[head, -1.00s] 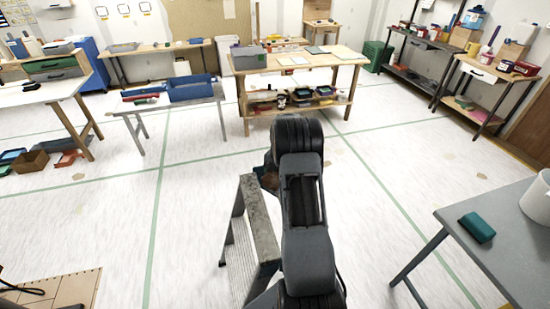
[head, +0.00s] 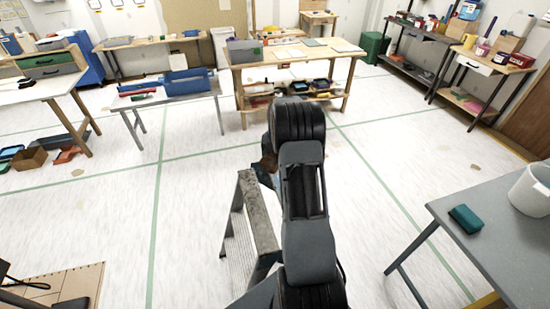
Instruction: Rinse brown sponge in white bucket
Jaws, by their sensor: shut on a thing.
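The white bucket (head: 531,190) stands on the grey table at the right, cut by the picture's edge. Its inside is only partly seen. My gripper (head: 268,163) is mostly hidden behind my own arm in the middle of the view. A small brown patch, which looks like the brown sponge (head: 267,146), shows at the gripper, left of my arm. The gripper is shut on it, far to the left of the bucket.
A teal block (head: 465,218) lies on the grey table (head: 450,252), left of the bucket. A metal step ladder (head: 258,212) stands close to my arm's left. A wooden workbench (head: 245,58) stands ahead. Open floor lies between ladder and grey table.

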